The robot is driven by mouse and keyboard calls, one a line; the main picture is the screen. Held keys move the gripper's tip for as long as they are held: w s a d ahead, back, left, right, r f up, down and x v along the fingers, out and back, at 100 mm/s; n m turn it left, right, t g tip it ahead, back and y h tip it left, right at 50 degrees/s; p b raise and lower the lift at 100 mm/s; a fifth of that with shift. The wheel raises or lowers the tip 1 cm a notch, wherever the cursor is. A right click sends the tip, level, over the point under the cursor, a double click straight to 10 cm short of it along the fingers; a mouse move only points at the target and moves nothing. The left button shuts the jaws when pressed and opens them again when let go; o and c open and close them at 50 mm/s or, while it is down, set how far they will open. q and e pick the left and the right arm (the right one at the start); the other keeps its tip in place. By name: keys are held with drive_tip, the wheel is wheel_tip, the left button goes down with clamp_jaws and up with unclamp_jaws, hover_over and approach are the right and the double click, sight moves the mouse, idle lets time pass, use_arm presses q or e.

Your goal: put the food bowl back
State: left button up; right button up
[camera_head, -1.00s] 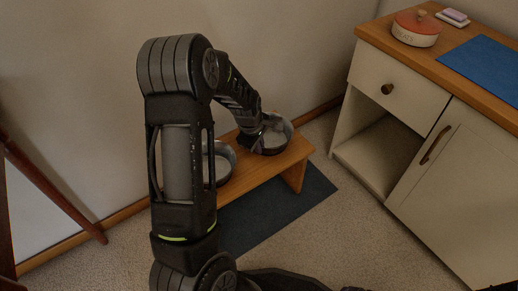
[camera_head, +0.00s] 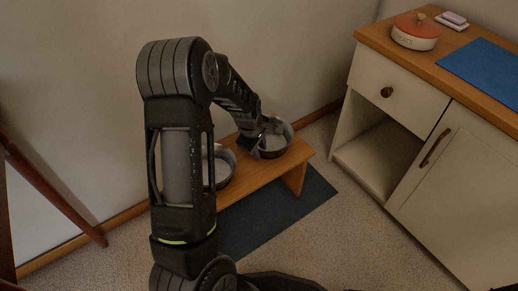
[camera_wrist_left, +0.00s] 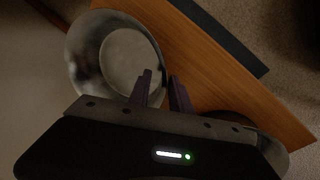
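A grey metal bowl (camera_head: 280,137) is at the far right end of the low wooden stand (camera_head: 290,162). In the left wrist view the same bowl (camera_wrist_left: 128,55) shows its round floor and wall. My left gripper (camera_head: 254,147) is at the bowl's near left rim, pointing down. In the left wrist view its two fingers (camera_wrist_left: 161,78) are apart, one over the bowl's inside and one outside its rim; I cannot see firm contact. A second metal bowl (camera_head: 224,164) sits in the stand to the left, partly hidden by my arm. My right gripper is not in view.
A dark blue mat (camera_head: 275,212) lies on the carpet before the stand. A cream cabinet (camera_head: 440,180) stands at the right, with a red-lidded pot (camera_head: 415,32) and a blue mat (camera_head: 485,70) on top. The wall is close behind the stand.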

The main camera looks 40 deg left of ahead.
use_arm(q)
drive_tip(key=p+v, duration=0.5)
drive_tip(key=v, duration=0.6)
drive_tip(key=shift+r, duration=0.4)
drive_tip(key=shift+s, duration=0.1)
drive_tip(key=s+d+f+m+g+h, duration=0.1)
drive_tip(key=s+d+f+m, duration=0.1)
drive_tip(key=d+f+m, duration=0.4)
drive_tip(key=s+d+f+m+h, duration=0.1)
drive_tip(key=s+d+f+m, duration=0.15)
drive_tip(key=d+f, duration=0.7)
drive_tip(key=s+d+f+m+h, duration=0.1)
drive_tip(key=s+d+f+m, duration=0.2)
drive_tip(key=d, duration=0.5)
drive_tip(key=s+d+f+m+h, duration=0.1)
drive_tip(key=s+d+f+m, duration=0.2)
drive_tip(key=s+d+m, duration=0.2)
drive_tip(key=s+d, duration=0.3)
drive_tip(key=shift+s+d+g, duration=0.3)
drive_tip(key=shift+d+g, duration=0.05)
drive_tip(key=shift+g, duration=0.05)
drive_tip(key=shift+m, duration=0.25)
